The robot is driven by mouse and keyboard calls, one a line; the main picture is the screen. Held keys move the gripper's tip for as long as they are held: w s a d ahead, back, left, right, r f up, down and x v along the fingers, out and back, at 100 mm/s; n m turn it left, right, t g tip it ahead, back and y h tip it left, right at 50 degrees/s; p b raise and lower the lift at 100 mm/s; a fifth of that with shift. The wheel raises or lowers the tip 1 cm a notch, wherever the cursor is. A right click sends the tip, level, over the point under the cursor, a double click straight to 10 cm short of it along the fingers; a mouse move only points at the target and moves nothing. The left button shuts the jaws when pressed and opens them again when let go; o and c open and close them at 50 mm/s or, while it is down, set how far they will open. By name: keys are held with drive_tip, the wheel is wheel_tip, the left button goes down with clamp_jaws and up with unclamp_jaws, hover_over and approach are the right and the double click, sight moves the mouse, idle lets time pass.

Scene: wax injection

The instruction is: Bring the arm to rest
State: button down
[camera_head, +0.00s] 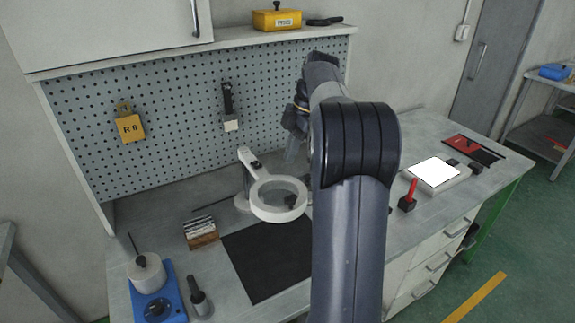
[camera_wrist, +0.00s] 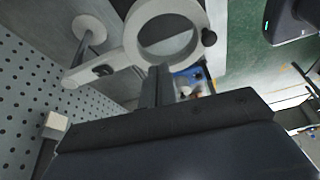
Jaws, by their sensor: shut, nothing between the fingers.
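My arm rises up the middle of the head view and bends over the workbench (camera_head: 205,292). My gripper (camera_head: 291,152) hangs in front of the pegboard, partly hidden behind my arm. In the wrist view its fingers (camera_wrist: 157,82) are together, with nothing seen between them. They point toward the white ring magnifier (camera_wrist: 133,40). In the head view the magnifier (camera_head: 262,207) stands on the bench below and to the left of my gripper. I cannot tell the exact gap between them.
A black mat (camera_head: 262,262) lies in front of the magnifier. A blue heater with a pot (camera_head: 148,275) stands at the left. A white lit pad (camera_head: 434,172) and a red-handled tool (camera_head: 410,196) are right of my arm. The pegboard (camera_head: 180,120) stands behind.

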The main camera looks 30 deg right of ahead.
sight(289, 189)
drive_tip(key=shift+d+r, duration=0.1)
drive_tip(key=shift+r, duration=0.2)
drive_tip(key=shift+f, duration=0.1)
drive_tip(key=x, duration=0.9)
drive_tip(key=shift+s, duration=0.2)
drive_tip(key=d, duration=0.2)
drive_tip(key=shift+d+f, duration=0.4)
drive_tip(key=shift+d+p, duration=0.3)
drive_tip(key=shift+d, duration=0.15)
drive_tip(key=shift+a, duration=0.1)
